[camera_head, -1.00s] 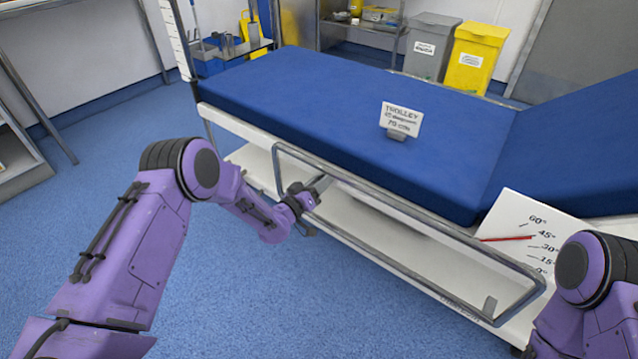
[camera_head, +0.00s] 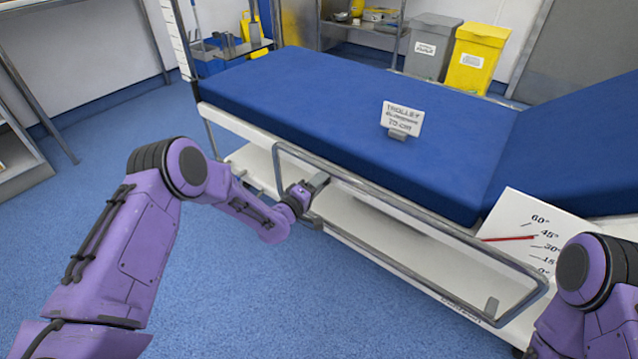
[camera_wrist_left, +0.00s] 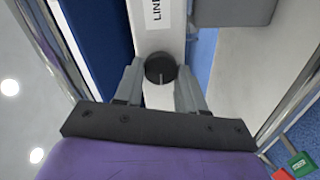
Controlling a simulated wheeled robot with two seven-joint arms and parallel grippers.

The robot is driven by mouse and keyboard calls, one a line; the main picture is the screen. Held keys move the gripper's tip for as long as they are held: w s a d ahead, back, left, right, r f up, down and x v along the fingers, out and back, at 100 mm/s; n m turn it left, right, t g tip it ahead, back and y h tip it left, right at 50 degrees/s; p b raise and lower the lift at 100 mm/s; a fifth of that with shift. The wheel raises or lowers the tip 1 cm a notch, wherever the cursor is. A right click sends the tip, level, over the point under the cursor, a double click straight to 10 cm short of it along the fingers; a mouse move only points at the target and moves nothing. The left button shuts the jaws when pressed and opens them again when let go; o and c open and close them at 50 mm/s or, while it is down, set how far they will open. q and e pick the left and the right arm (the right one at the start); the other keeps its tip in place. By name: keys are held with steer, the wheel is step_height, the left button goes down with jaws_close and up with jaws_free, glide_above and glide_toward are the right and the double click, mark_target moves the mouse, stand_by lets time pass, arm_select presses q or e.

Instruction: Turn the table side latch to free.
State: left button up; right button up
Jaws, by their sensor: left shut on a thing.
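The operating table (camera_head: 300,85) has a blue padded top and a white side frame. My left gripper (camera_head: 318,183) reaches in at its near side, by the metal side rail (camera_head: 400,205). In the left wrist view, a dark round knob (camera_wrist_left: 160,68), likely the side latch, sits on a white part between the grey fingers of my left gripper (camera_wrist_left: 160,85). The fingers are shut on the knob, one on each side. In the head view the knob is hidden by the gripper. My right gripper is out of view; only part of my right arm shows at lower right.
A white angle board (camera_head: 525,232) with a red pointer stands at the right end of the side. A small sign (camera_head: 402,118) stands on the top. Red (camera_wrist_left: 281,175) and green (camera_wrist_left: 301,164) tags show in the wrist view. Blue floor lies clear in front.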

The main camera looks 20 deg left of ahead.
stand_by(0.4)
arm_select(q)
steer(key=o, duration=1.1)
steer(key=shift+c, duration=0.2)
steer(key=shift+s, duration=0.1)
steer(key=p+v, duration=0.2)
steer(key=v, duration=0.8)
steer(key=shift+s, duration=0.2)
steer(key=shift+a, duration=0.1)
